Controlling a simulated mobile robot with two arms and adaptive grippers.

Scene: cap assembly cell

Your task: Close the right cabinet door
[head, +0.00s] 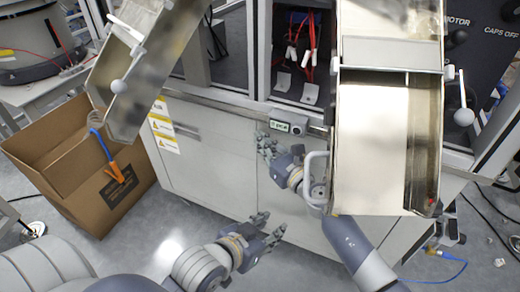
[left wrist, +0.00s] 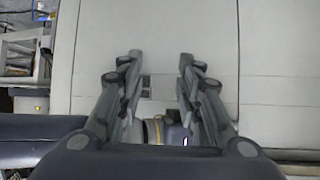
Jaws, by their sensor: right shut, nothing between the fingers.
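The white cabinet's right door (head: 290,222) is the pale lower front panel right of a vertical seam. It looks about flush with the front, but the steel chute and my right arm hide part of it, so I cannot tell whether it is fully closed. My right gripper (head: 265,143) is shut and empty, close to the upper part of this front. My left gripper (head: 273,228) is open and empty, lower down in front of the door. In the left wrist view its two fingers (left wrist: 158,85) stand apart before a pale panel (left wrist: 158,35) with vertical seams.
A steel chute (head: 370,140) with a white loop handle (head: 314,180) overhangs the right side. Another chute (head: 145,75) hangs at upper left. A cardboard box (head: 75,165) stands left of the cabinet. A blue cable (head: 455,272) lies at lower right.

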